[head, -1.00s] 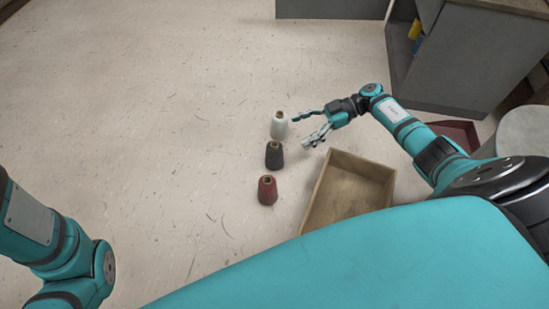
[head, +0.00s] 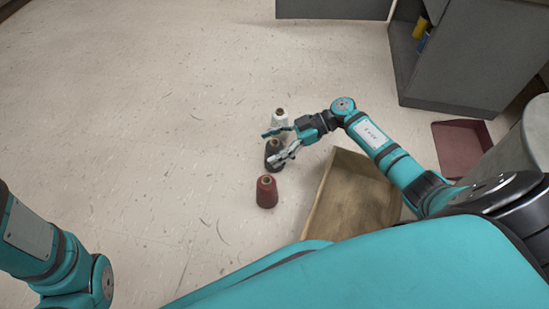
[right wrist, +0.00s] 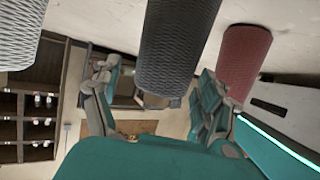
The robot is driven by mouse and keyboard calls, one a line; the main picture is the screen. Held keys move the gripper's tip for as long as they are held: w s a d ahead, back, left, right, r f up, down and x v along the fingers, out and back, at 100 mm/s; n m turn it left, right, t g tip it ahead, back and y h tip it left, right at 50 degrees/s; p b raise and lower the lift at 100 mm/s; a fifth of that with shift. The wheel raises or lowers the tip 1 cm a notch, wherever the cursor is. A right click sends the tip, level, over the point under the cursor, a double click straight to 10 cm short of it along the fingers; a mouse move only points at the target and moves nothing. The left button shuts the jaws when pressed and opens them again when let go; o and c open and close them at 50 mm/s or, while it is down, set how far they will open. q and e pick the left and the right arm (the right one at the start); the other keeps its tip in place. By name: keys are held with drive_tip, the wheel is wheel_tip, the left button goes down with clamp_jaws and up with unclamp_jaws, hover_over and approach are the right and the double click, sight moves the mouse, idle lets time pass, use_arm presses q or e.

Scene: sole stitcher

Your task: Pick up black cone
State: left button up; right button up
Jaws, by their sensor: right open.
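The black cone (head: 271,160) stands on the floor between the white cone (head: 279,118) and the red cone (head: 267,191). My right gripper (head: 274,144) is open, with its fingers at the black cone and partly covering it. In the right wrist view the black cone (right wrist: 176,45) hangs into the picture between the open fingers of the right gripper (right wrist: 155,95). I cannot tell whether a finger touches it. The red cone (right wrist: 243,60) is to its right and the white cone (right wrist: 22,30) to its left. My left gripper is out of view.
An open wooden box (head: 352,200) stands on the floor right of the cones, below my right arm. A dark red tray (head: 462,147) lies farther right by a grey round thing. Grey cabinets (head: 460,65) stand at the back right. The floor left of the cones is clear.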

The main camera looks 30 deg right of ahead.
drive_tip(key=shift+c, duration=0.3)
drive_tip(key=c, duration=1.4)
drive_tip(key=shift+r, duration=0.1)
